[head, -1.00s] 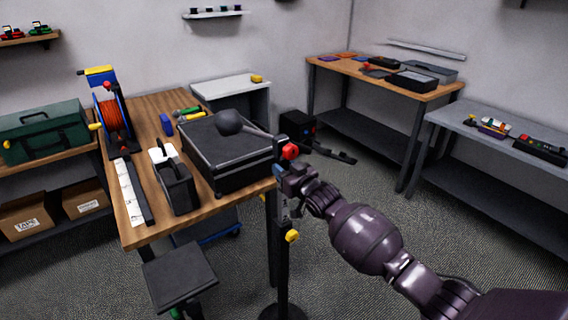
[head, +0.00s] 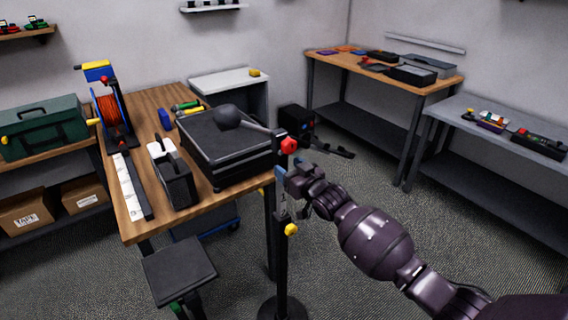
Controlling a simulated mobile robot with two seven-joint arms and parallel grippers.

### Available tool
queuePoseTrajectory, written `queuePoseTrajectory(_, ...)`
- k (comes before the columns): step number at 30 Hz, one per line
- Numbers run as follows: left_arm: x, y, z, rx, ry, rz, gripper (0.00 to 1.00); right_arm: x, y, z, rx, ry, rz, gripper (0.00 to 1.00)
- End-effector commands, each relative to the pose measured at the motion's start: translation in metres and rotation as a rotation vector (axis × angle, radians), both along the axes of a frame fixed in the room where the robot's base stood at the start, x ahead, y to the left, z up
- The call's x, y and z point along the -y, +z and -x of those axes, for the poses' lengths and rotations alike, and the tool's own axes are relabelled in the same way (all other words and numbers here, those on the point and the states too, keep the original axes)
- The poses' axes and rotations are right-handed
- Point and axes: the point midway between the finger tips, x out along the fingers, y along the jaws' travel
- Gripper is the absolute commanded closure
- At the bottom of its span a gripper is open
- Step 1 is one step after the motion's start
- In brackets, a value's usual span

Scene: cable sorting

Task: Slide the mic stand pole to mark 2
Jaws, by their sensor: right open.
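The mic stand stands upright at the table's front right corner, with a round black base (head: 268,311) on the floor and a dark pole (head: 281,268). A red knob (head: 288,146) sits near its top and a yellow knob (head: 291,229) lower down. A boom with a dark round microphone (head: 227,116) reaches left over the table. My right gripper (head: 282,182) is open at the pole, between the two knobs; it hides part of the pole. I cannot tell whether the fingers touch it. Mark 2 is too small to make out. My left gripper is out of view.
The wooden table (head: 147,97) holds a black case (head: 215,150), a cable reel (head: 110,108) and a black caddy (head: 175,181). A black stool (head: 178,271) stands in front. Open carpet (head: 352,290) lies to the right, before the back benches.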

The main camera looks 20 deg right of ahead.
Motion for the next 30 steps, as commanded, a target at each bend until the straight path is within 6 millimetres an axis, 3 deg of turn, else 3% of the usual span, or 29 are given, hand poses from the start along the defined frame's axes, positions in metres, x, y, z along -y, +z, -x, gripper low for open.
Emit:
queuePoseTrajectory(6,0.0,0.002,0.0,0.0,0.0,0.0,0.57,0.015,-0.001,0.037,-0.001,-0.001,0.0,0.4)
queuePoseTrajectory(12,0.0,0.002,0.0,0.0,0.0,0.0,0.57,0.023,-0.001,0.06,-0.002,-0.001,0.001,0.4)
queuePoseTrajectory(30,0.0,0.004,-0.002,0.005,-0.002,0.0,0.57,0.026,0.0,0.069,-0.001,-0.001,0.0,0.4)
